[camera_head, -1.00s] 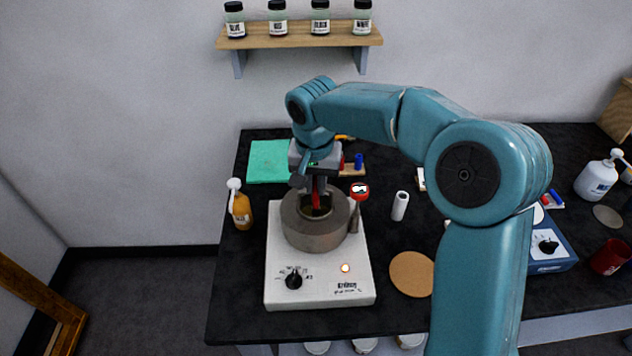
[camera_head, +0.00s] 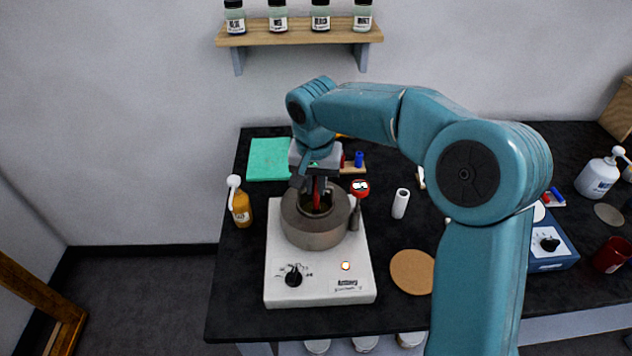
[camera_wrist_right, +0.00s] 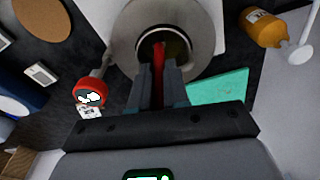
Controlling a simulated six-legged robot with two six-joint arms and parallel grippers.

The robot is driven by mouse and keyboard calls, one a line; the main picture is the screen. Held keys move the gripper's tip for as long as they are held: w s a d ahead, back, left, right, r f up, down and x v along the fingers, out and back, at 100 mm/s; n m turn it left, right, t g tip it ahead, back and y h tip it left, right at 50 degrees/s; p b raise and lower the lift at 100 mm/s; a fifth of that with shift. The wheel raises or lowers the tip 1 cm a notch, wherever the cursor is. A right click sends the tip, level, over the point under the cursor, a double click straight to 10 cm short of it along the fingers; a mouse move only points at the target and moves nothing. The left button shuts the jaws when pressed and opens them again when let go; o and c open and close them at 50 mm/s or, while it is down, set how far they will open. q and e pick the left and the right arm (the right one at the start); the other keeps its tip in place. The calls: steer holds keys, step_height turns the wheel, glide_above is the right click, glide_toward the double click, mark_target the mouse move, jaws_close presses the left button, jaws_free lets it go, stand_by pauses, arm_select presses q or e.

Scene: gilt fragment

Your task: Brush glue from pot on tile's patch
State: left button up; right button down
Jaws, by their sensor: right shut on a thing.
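The grey metal pot (camera_head: 312,233) stands on a white hot plate (camera_head: 318,285); its round opening faces up. My right gripper (camera_head: 319,190) is directly above the pot and shut on a red-handled brush (camera_head: 317,199). In the right wrist view the brush (camera_wrist_right: 158,75) runs down between the fingers into the pot's opening (camera_wrist_right: 165,45), and its tip is hidden inside. The glue is not clearly visible. I cannot make out the tile or its patch. My left gripper is not in view.
An amber pump bottle (camera_head: 240,208) stands left of the hot plate. A green sheet (camera_head: 268,160) lies behind it. A red-topped item (camera_head: 359,188), a white cylinder (camera_head: 400,204) and a cork disc (camera_head: 411,272) are to the right. A shelf (camera_head: 300,35) with jars hangs above.

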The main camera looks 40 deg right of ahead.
step_height(320, 180, up, 7)
steer(key=p, duration=0.5)
steer(key=shift+p, duration=0.4)
steer(key=shift+w, duration=0.1)
stand_by(0.7)
